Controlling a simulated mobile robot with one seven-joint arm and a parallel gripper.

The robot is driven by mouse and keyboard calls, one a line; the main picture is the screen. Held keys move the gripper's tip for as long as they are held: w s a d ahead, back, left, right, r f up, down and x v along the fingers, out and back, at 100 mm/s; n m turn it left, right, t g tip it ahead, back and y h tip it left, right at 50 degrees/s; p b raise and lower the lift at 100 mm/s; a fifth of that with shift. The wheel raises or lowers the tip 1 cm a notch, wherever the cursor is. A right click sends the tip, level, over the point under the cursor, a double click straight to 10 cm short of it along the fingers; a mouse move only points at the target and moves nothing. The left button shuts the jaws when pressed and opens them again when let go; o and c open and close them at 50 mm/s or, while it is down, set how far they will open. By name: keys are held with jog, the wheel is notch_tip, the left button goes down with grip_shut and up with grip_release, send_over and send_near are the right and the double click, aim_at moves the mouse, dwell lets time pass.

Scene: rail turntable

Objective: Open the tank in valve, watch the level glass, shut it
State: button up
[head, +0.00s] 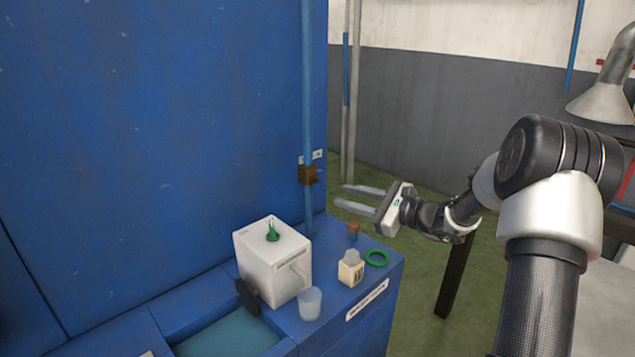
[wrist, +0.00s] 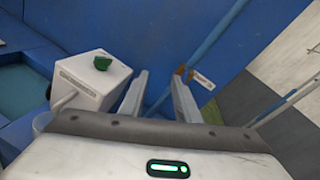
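A brown valve-like block (head: 308,175) sits on the vertical blue pipe (head: 307,90), beside a small white label (head: 312,156). The label's wording is too small to read. In the wrist view the brown fitting (wrist: 190,75) shows just beyond the right fingertip, with its label (wrist: 203,80) beside it. My gripper (head: 344,195) is open and empty, to the right of the block and apart from it; its two fingers point left. Its spread fingers also show in the wrist view (wrist: 159,78). I cannot make out a level glass for certain.
A white box (head: 270,262) with a green knob (head: 272,234) stands on the blue counter. Near it are a clear cup (head: 310,304), a cream bottle (head: 351,268), a green ring (head: 376,258) and a brown cork-like piece (head: 353,231). A water basin (head: 230,340) lies in front.

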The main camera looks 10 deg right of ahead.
aim_at(323, 179)
jog(key=w+d+f+m+t+h, duration=0.1)
jog(key=w+d+f+m+t, duration=0.2)
jog(key=d, duration=0.2)
jog(key=x, duration=1.7)
jog(key=shift+m, duration=0.3)
grip_shut()
